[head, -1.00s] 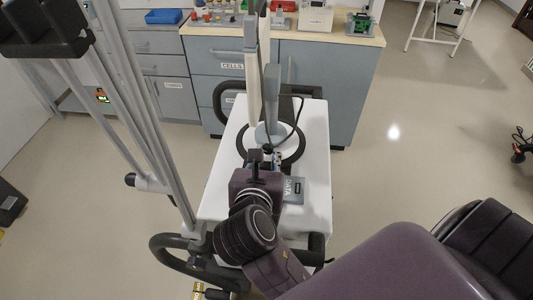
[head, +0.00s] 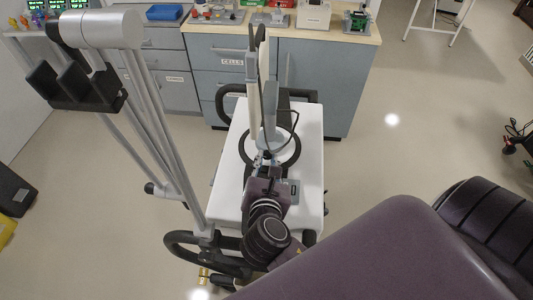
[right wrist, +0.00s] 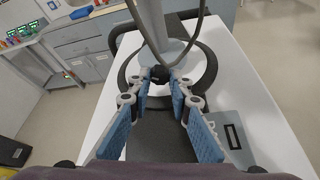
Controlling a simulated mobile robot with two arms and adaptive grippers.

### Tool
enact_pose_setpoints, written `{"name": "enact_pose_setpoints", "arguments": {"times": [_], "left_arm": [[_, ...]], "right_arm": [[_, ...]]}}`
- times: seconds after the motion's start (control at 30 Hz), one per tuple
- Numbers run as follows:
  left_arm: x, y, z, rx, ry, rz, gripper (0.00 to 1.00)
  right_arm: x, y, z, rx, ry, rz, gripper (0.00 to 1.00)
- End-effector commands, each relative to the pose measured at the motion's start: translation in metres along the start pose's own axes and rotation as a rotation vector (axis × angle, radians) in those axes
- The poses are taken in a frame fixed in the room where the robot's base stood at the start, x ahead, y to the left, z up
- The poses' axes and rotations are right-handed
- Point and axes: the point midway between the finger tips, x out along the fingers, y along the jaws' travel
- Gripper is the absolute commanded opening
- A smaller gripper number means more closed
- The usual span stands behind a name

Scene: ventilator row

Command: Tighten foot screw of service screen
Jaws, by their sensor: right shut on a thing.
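The service screen (head: 254,82) is seen nearly edge-on in the head view, standing on a white cart top (head: 311,140). Its grey post (right wrist: 153,25) meets a round foot inside a dark ring (head: 298,151). The foot screw shows as a dark knob (right wrist: 160,74) at the near side of the foot in the right wrist view. My right gripper (right wrist: 160,86) has its blue-padded fingers converging on this knob from both sides, shut on it. In the head view my right gripper (head: 262,163) is partly hidden by its own wrist. My left gripper is not in view.
A grey plate (right wrist: 228,137) lies on the cart top to the right of my gripper. A black cable (right wrist: 192,45) hangs by the post. Black cart handles (head: 185,245) and slanted grey poles (head: 160,130) stand left. Cabinets (head: 325,80) stand behind; open floor lies right.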

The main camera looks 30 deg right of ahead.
Motion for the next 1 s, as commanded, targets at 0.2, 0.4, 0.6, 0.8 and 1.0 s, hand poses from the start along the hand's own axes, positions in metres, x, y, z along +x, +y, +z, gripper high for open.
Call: {"name": "enact_pose_setpoints", "arguments": {"times": [0.2,0.4,0.6,0.8,1.0], "left_arm": [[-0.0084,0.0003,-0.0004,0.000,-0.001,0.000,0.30],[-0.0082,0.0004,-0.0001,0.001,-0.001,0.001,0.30],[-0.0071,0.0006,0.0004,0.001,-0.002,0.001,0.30],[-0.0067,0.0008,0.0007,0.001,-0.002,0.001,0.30],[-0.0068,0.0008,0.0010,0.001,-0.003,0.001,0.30]], "right_arm": [[-0.0002,-0.0023,0.0002,0.112,0.000,0.047,0.00],[0.0004,-0.0036,-0.0010,0.227,-0.001,0.094,0.00],[0.0007,-0.0037,-0.0007,0.297,-0.002,0.122,0.00],[0.0006,-0.0039,-0.0007,0.324,-0.002,0.134,0.00],[0.0006,-0.0036,-0.0005,0.328,-0.002,0.136,0.00]]}}
